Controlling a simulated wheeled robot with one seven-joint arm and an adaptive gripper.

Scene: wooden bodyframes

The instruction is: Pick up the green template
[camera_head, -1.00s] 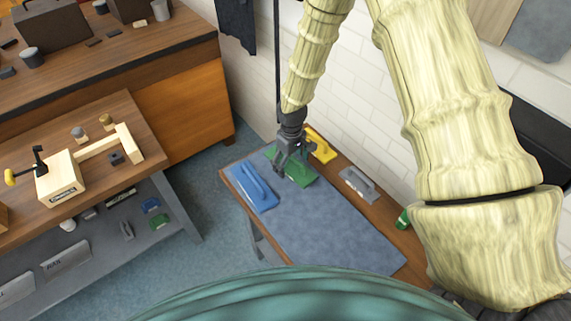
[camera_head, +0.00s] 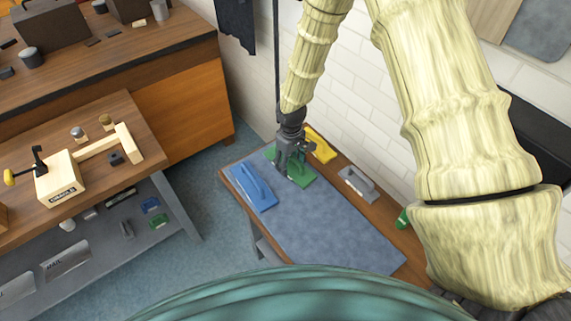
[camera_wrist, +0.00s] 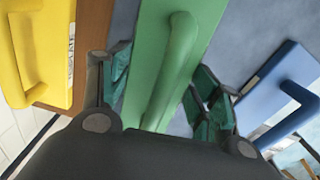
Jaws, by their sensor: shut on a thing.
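The green template (camera_head: 304,175) is a flat green plate with a raised bar handle, lying on the blue-grey mat on the small table. It fills the middle of the wrist view (camera_wrist: 150,62). My gripper (camera_head: 288,170) reaches down over it and hides part of it. In the wrist view the fingers (camera_wrist: 166,88) stand on either side of the handle, shut on it. The plate looks still flat on the mat.
The yellow template (camera_head: 320,146) lies close behind, the blue template (camera_head: 252,187) to the left and a grey one (camera_head: 357,183) to the right. The front of the mat (camera_head: 335,230) is bare. A white brick wall (camera_head: 350,110) stands behind. A wooden workbench (camera_head: 110,180) is at left.

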